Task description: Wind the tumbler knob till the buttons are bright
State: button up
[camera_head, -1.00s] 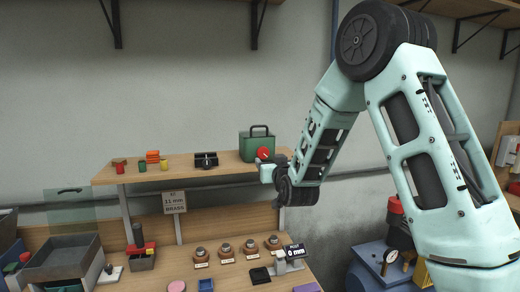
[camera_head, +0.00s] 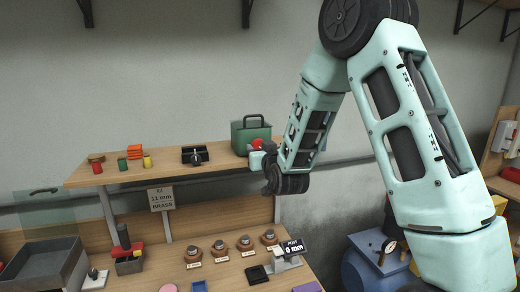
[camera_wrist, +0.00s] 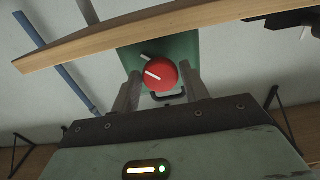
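The tumbler appears to be the green box (camera_head: 250,134) with a dark top handle, at the right end of the wooden shelf. Its round red knob (camera_head: 257,144) faces me, partly behind my gripper (camera_head: 261,160). In the wrist view, the red knob (camera_wrist: 168,80) carries a white line, and a second pale mark lies on the green face (camera_wrist: 185,48) beside it. The two fingers of my gripper (camera_wrist: 161,72) stand on either side of the knob, with what looks like a gap at each side. The gripper looks open around it. I cannot make out any buttons inside the box.
The shelf (camera_head: 100,175) also holds a black holder (camera_head: 195,155) and small coloured pieces.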

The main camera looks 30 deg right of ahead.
jog(key=c, duration=0.5)
jog(key=shift+f+b, duration=0.1)
jog(key=shift+b, duration=0.25)
jog(key=shift+m+b, duration=13.3)
jog(key=shift+b, duration=4.25)
jog(key=shift+r, duration=0.2)
